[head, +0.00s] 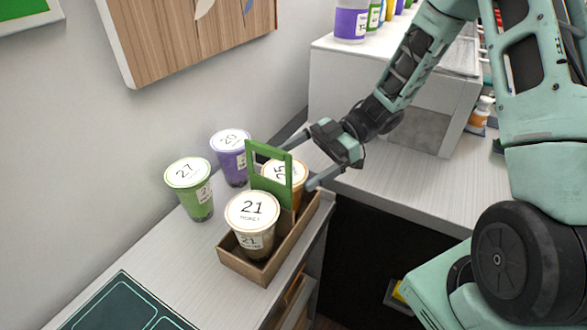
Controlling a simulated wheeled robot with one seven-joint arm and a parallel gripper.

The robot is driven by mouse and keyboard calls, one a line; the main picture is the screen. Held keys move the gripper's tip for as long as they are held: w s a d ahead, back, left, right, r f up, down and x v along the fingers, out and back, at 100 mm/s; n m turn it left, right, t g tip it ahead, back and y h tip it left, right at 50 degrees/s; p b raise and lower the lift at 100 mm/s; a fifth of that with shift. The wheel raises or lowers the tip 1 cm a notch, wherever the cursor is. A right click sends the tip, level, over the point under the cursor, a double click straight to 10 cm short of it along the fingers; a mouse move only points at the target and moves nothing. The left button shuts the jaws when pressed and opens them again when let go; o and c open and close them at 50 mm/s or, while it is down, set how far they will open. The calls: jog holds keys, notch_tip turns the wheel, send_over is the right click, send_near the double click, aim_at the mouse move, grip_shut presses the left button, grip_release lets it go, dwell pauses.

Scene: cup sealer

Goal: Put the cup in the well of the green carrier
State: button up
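The carrier is a brown open tray (248,270) with an upright green handle (270,180) across its middle. A cup with a white lid marked 21 (252,212) stands upright in the tray's near well. An orange cup marked 25 (298,178) is at the far well, partly hidden by the handle; its base is hidden. My gripper (296,167) reaches in from the upper right. Its fingers are spread on either side of the orange cup's lid, wider than the lid looks. I cannot tell whether either finger touches the cup.
A green cup marked 27 (190,188) and a purple cup (232,157) stand left of the carrier near the wall. A dark panel (125,305) lies on the near counter. A white machine (400,100) stands behind, with bottles (352,22) on top.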

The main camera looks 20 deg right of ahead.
jog(key=b+v, duration=0.2)
jog(key=v, duration=0.7)
jog(key=shift+d, duration=0.35)
jog(key=shift+r, duration=0.1)
